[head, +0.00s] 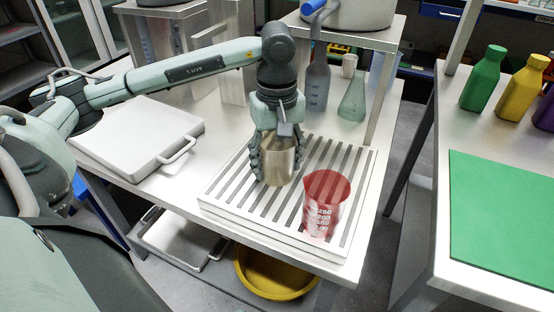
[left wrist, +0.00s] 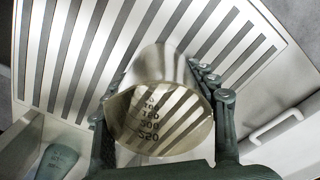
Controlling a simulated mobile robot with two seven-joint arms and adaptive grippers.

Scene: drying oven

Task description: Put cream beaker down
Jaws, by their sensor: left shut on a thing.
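The cream beaker (head: 278,162) is a see-through, yellowish beaker with dark volume marks. My left gripper (head: 276,158) is shut on it, with fingers on both sides of its wall. The beaker is over the back left part of the slatted white rack (head: 334,258) and looks close to upright. I cannot tell whether its base touches the slats. In the left wrist view the cream beaker (left wrist: 165,140) shows its open mouth between the fingers (left wrist: 160,115), with the rack (left wrist: 75,50) beneath. My right gripper is not in view.
A red beaker (head: 325,203) stands on the rack's front right part. A white tray with a handle (head: 135,135) lies to the left. A grey bottle (head: 316,85) and a green flask (head: 352,98) stand behind, near the shelf post (head: 383,90). The rack's front left is clear.

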